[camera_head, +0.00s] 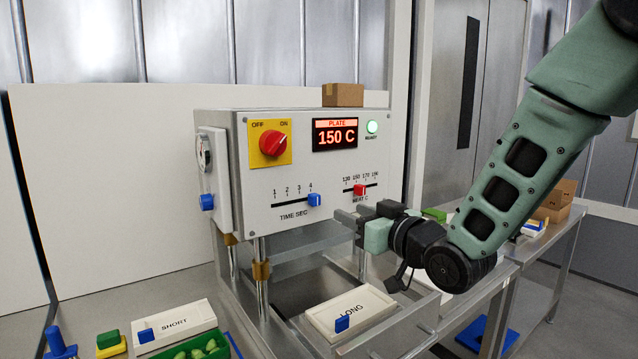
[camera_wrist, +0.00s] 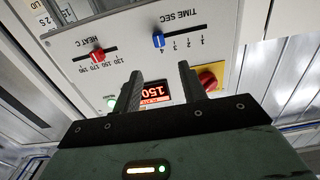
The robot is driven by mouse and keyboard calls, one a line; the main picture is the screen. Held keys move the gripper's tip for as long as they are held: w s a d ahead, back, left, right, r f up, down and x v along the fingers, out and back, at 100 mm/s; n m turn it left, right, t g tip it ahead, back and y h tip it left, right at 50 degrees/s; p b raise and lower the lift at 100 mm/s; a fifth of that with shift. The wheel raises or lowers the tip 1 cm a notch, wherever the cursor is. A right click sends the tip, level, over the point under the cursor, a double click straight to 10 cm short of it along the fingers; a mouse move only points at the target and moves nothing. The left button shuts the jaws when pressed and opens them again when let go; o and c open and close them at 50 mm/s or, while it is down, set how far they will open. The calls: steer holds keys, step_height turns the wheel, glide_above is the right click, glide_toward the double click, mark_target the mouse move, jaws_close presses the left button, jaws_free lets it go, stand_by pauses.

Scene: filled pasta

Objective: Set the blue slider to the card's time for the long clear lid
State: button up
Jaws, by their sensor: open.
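The blue slider (camera_head: 314,200) sits at the 4 end of the TIME SEC scale on the machine's front panel. It also shows, upside down, in the wrist view (camera_wrist: 158,40). A card (camera_wrist: 65,10) is partly visible at the wrist view's top left; "LID" and "2 S" show, but I cannot tell which lid that line is for. A white piece marked LONG (camera_head: 350,308) with a blue tab lies below the machine; I cannot make out a clear lid. My gripper (camera_head: 346,222) is open and empty, in front of the panel, below and right of the slider, apart from it.
The red heat slider (camera_head: 359,190) stands near 150, close above my gripper. The display (camera_head: 335,134) reads 150 C beside a lit green lamp (camera_head: 372,127). A red knob (camera_head: 272,143) is at upper left. A white piece marked SHORT (camera_head: 175,325) lies lower left.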

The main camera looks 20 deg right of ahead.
mark_target(317, 198)
steer(key=p+x, duration=0.6)
steer(key=x, duration=0.6)
steer(key=shift+w+a+f, duration=0.1)
steer(key=shift+w, duration=0.1)
